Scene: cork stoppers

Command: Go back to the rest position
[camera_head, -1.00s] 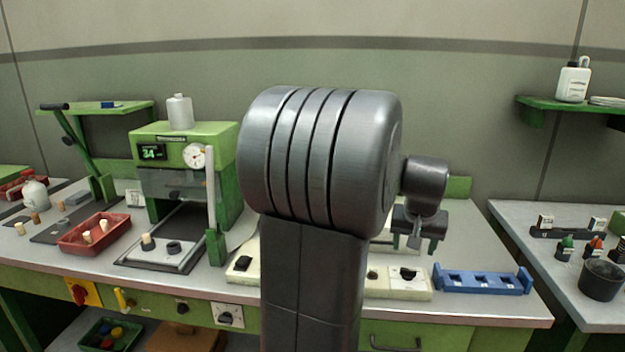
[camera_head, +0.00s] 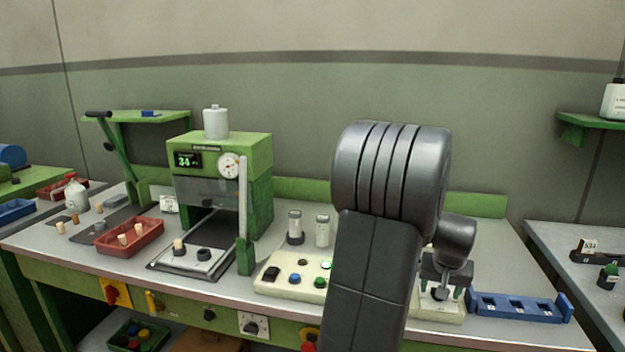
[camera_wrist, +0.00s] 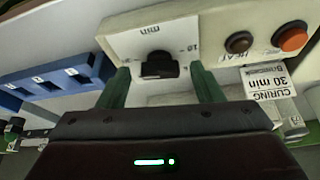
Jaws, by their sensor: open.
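My gripper (camera_head: 449,290) hangs over the right part of the bench, in front of the cream control panel and left of the blue rack. In the wrist view its two green fingers (camera_wrist: 158,88) are apart with nothing held between them. Beyond them is the panel's black knob (camera_wrist: 158,65) with a "min" scale. The cream control panel (camera_wrist: 215,22) also shows brown and orange buttons there. My arm hides part of the panel in the head view. Cork stoppers stand in the red tray (camera_head: 152,222), and one cork (camera_head: 178,247) stands on the press plate.
The green press (camera_head: 258,165) with a gauge and a display stands left of my arm. A blue rack (camera_head: 518,316) lies at the bench's right end. Two capped cylinders (camera_head: 322,231) stand behind the panel. Several loose corks stand at the far left. A gap separates the right table (camera_head: 565,245).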

